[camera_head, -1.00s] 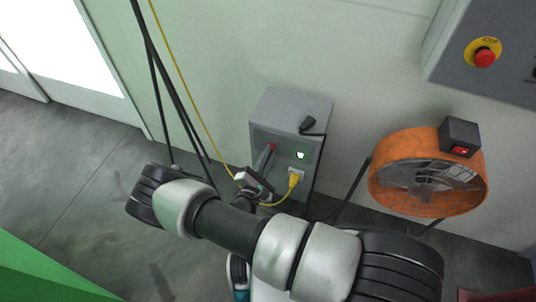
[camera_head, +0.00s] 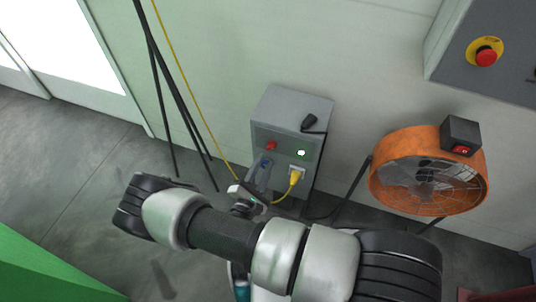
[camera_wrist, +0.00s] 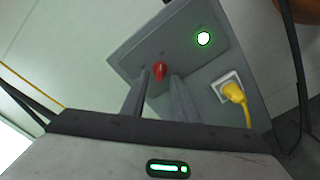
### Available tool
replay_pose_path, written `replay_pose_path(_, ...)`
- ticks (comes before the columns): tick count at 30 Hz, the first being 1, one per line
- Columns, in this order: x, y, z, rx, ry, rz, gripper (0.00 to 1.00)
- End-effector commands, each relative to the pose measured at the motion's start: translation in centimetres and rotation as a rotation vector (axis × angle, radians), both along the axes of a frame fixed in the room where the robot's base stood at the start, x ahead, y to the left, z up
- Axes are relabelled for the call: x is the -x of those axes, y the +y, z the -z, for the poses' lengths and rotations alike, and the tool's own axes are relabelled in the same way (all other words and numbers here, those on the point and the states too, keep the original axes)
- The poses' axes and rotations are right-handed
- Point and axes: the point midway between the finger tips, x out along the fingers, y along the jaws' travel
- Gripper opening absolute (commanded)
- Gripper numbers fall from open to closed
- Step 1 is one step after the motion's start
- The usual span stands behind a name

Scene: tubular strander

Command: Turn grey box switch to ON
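The grey box (camera_head: 295,105) stands against the wall in the head view. Its front panel has a red switch knob (camera_head: 271,145), which also shows in the wrist view (camera_wrist: 159,70). A lit green lamp (camera_head: 301,153) is to the right of the knob; it glows in the wrist view (camera_wrist: 204,38) too. My gripper (camera_head: 263,164) is just below the knob in the head view. In the wrist view its two fingers (camera_wrist: 160,82) stand apart with nothing between them, and the knob shows just beyond the tips. ON and OFF marks cannot be read.
A yellow plug (camera_head: 295,178) with a cable sits in a socket below the lamp. An orange fan (camera_head: 428,170) stands to the right. A grey cabinet with a red emergency button (camera_head: 486,57) is at the upper right.

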Motion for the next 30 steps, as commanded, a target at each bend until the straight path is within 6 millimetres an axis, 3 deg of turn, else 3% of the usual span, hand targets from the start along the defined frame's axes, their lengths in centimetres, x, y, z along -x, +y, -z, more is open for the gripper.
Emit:
replay_pose_path(9, 7.4, 2.8, 0.0, -0.001, 0.003, -0.003, 0.27)
replay_pose_path(15, 10.2, 3.7, 0.0, -0.001, 0.0, -0.001, 0.27)
replay_pose_path(20, 11.2, 4.0, 0.0, 0.0, 0.001, -0.001, 0.27)
replay_pose_path(30, 11.3, 4.1, 0.0, 0.0, 0.0, 0.0, 0.27)
